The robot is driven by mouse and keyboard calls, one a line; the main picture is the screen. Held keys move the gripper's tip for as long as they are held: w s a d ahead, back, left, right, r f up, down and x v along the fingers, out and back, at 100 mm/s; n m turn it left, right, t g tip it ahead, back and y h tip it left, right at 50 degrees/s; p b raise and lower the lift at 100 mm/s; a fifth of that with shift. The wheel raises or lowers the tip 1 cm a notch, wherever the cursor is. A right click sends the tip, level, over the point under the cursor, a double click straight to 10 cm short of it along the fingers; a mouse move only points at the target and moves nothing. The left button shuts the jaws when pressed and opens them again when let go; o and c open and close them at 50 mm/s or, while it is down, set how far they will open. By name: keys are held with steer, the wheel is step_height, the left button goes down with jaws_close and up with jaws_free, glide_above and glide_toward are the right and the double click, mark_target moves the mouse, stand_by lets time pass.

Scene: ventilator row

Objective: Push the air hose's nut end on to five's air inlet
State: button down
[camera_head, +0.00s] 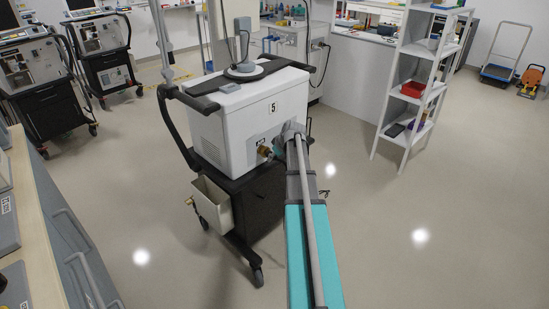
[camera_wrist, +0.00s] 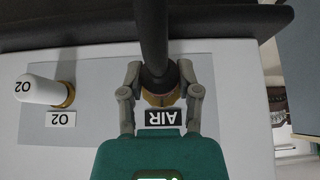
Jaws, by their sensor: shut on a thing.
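Ventilator five (camera_head: 262,105) is a white box marked 5 on a dark cart. In the wrist view, its grey panel shows an upside-down AIR label (camera_wrist: 162,118) and the brass air inlet area beside it. The black air hose (camera_wrist: 152,30) comes down from the top of that view to its dark nut end (camera_wrist: 158,77), which lines up with the brass there. My gripper (camera_wrist: 160,85) has a finger on each side of the nut end and is shut on it. Whether the nut is fully seated is hidden. In the head view, my gripper (camera_head: 290,130) is at the box's front face.
A white O2 plug (camera_wrist: 40,89) on a brass fitting stands left of the AIR label in the wrist view. A basket (camera_head: 212,205) hangs on the cart. A white shelf (camera_head: 415,90) stands right; the floor between is clear. Other ventilators stand left.

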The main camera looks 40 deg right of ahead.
steer(key=shift+w, duration=0.7)
stand_by(0.9)
steer(key=shift+c, duration=1.2)
jaws_free()
steer(key=shift+s, duration=0.2)
